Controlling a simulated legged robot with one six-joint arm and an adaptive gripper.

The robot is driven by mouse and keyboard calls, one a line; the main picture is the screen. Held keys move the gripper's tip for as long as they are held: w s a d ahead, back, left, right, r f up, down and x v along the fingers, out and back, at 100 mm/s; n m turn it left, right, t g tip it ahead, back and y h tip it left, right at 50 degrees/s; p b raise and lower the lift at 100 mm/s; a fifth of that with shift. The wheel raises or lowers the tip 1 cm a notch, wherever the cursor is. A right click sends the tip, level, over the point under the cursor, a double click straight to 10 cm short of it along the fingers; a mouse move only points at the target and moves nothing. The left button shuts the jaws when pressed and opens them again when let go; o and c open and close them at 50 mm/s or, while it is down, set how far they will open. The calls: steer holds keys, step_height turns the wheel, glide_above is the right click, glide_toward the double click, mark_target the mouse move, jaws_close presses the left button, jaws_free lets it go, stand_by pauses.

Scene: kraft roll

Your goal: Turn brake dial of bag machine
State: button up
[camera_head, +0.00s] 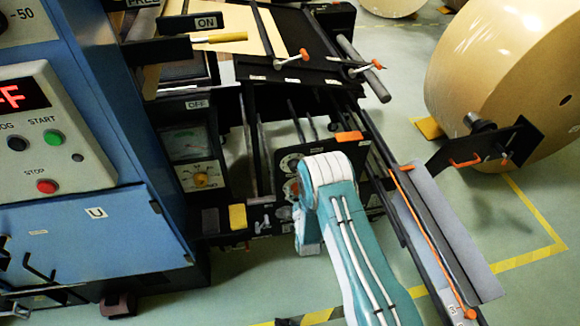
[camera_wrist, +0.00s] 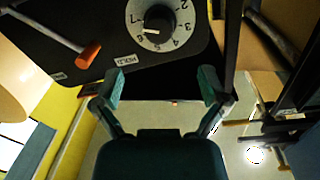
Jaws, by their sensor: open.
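In the wrist view a round white dial (camera_wrist: 155,22) with numbers and a dark centre knob sits on a black panel at the top, partly cut off by the frame edge. In the head view my teal arm reaches to a black panel with two dials, an upper one (camera_head: 290,163) and a lower one partly covered by the arm. The gripper is hidden there.
A lever with an orange end (camera_wrist: 86,54) stands left of the dial. In the head view a blue cabinet (camera_head: 90,225) with buttons is at left, and a large kraft roll (camera_head: 500,60) is at right. Black rails and an orange rod (camera_head: 430,240) run close beside my arm.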

mark_target(293, 170)
steer(key=x, duration=0.6)
steer(key=a+x, duration=0.1)
steer(key=x, duration=0.2)
steer(key=shift+w+f, duration=0.1)
steer(key=shift+w, duration=0.05)
steer(key=shift+w+d, duration=0.15)
steer(key=shift+w, duration=0.1)
steer(key=shift+w+d, duration=0.2)
steer(key=shift+d, duration=0.5)
steer(key=shift+a, duration=0.45)
steer(key=c, duration=1.1)
